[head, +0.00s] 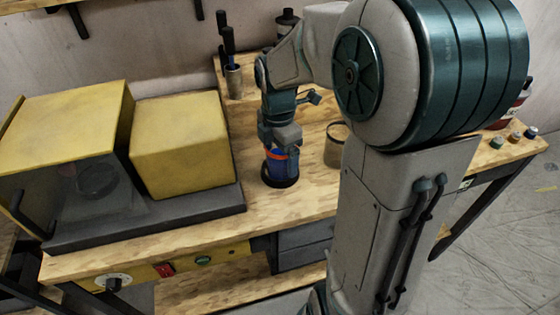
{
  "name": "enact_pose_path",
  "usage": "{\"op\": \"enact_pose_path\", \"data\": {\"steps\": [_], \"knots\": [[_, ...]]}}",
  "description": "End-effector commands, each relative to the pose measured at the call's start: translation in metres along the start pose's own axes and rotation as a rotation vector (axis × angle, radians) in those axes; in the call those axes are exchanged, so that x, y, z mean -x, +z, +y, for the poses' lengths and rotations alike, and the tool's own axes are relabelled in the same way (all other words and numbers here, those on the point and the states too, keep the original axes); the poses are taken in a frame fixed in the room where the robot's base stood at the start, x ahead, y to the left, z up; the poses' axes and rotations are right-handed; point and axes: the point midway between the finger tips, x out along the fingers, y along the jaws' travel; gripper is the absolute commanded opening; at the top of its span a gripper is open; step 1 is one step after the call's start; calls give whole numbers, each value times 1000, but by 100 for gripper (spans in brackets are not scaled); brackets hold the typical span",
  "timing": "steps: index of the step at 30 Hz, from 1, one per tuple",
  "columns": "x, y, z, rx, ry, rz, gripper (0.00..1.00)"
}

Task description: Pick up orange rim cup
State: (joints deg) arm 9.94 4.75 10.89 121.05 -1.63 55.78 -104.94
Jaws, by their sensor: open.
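A blue cup with an orange rim (274,158) stands upright on a dark round base on the wooden workbench. My gripper (279,150) is directly above and around the cup's top and partly hides it. The fingers are open, but their exact placement against the cup is hard to make out. I cannot tell whether they touch it.
A yellow machine (180,145) on a dark base stands left of the cup. A tan cup (336,147) is close on the right, partly behind my arm. Dark-handled tools in a holder (233,80) stand at the back. Bare bench (250,215) lies in front.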

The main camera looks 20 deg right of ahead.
Motion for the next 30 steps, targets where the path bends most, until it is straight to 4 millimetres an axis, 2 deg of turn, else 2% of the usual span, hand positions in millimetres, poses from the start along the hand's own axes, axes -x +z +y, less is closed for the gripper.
{"op": "enact_pose_path", "data": {"steps": [7,8,13,14,23,26,30], "knots": [[-2,0,0,-1,0,0,87],[-2,0,0,-1,0,0,81],[-2,0,0,-1,1,0,34],[-2,0,0,-1,1,0,30],[3,0,0,-1,3,-1,30],[16,0,0,-2,5,-1,30],[45,0,0,-2,6,-1,30]]}}
